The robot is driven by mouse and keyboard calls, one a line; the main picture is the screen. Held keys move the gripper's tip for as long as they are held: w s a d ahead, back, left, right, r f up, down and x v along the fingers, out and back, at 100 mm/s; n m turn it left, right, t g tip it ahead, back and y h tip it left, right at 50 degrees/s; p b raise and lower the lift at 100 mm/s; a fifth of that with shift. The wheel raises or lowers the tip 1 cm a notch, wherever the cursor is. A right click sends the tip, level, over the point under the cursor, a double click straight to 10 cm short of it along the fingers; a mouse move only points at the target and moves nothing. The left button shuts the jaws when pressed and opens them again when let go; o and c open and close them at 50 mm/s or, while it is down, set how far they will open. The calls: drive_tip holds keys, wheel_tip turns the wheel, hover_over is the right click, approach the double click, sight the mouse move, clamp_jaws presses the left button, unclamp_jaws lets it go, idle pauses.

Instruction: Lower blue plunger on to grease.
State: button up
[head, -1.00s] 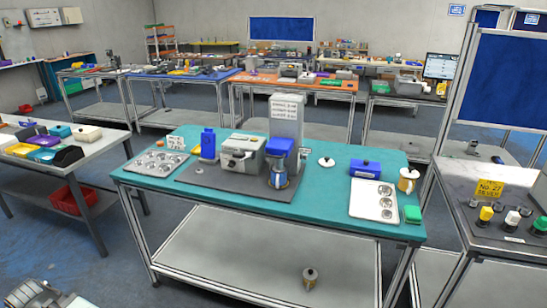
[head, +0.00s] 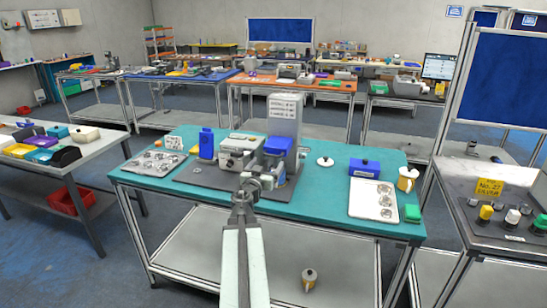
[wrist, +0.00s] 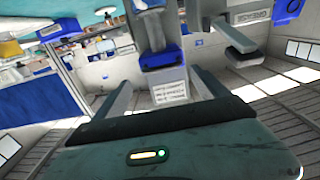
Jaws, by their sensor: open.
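A blue plunger block (head: 278,146) sits on a grey upright press with a white label plate (head: 285,105) at the middle of the teal table. It also shows in the wrist view, upside down (wrist: 165,60). A metal can (head: 281,177) stands under the block, partly covered by my gripper. I cannot see any grease inside it. My gripper (head: 262,182) is open, in front of the press and near the can in the head view. In the wrist view its fingers (wrist: 161,82) are apart, with the blue block between and beyond them, and I see nothing held.
A control panel stands right.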

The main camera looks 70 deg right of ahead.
sight(273, 155)
drive_tip(key=d, duration=0.7)
drive_tip(key=shift+w+d, duration=0.35)
drive_tip(key=shift+d, duration=0.05)
drive_tip(key=c, duration=1.8)
drive_tip(key=shift+r+p, duration=0.7)
drive_tip(key=shift+p, duration=0.05)
drive_tip(key=shift+f, duration=0.15)
drive_tip(key=o, duration=1.8)
drive_tip(key=shift+s, duration=0.1)
drive_tip(key=shift+a, duration=0.1)
